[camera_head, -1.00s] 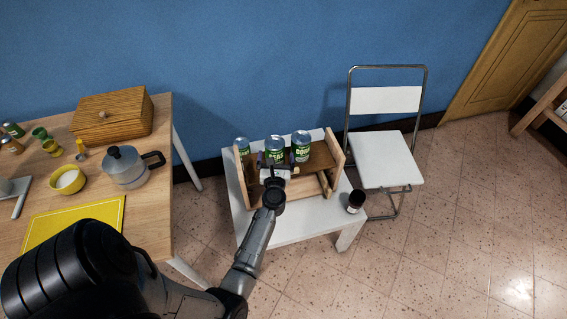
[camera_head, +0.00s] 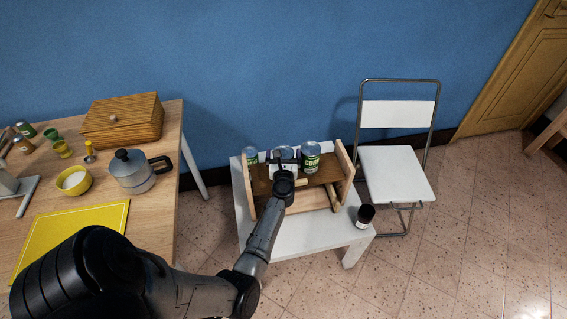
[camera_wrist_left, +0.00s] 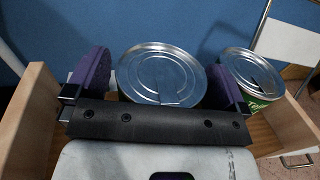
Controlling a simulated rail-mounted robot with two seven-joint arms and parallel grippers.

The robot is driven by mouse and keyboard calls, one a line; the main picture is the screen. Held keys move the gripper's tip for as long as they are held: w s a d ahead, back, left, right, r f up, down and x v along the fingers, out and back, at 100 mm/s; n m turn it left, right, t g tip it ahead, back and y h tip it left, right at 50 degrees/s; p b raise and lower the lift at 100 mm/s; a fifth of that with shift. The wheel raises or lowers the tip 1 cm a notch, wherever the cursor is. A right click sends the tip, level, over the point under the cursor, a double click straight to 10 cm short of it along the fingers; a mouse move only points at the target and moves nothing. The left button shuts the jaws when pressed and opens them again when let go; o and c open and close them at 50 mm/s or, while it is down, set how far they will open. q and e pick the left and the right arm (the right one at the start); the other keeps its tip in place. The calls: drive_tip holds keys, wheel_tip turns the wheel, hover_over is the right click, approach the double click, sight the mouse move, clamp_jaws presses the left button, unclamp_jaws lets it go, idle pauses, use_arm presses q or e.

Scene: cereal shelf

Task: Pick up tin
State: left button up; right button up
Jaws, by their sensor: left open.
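Three tins stand in a row on a small wooden shelf (camera_head: 345,173). The middle tin (camera_head: 284,150) is mostly hidden behind my left gripper (camera_head: 285,160) in the head view. In the left wrist view its round silver lid (camera_wrist_left: 160,72) sits between the two purple finger pads of my open left gripper (camera_wrist_left: 158,62), with some space at the sides. Whether the pads touch it I cannot tell. The green-labelled right tin (camera_head: 311,157) also shows in the wrist view (camera_wrist_left: 252,72), just outside the right finger. The left tin (camera_head: 251,156) stands near the left side board.
The shelf stands on a white table (camera_head: 300,236) with a dark jar (camera_head: 364,215) at its right. A white folding chair (camera_head: 396,172) is at the right. A wooden table at the left holds a moka pot (camera_head: 133,172), a box (camera_head: 122,121) and a yellow board (camera_head: 70,240).

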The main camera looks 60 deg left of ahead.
use_arm(q)
drive_tip(key=shift+c, duration=0.4)
drive_tip(key=c, duration=1)
drive_tip(key=shift+c, duration=0.4)
drive_tip(key=shift+r, duration=0.15)
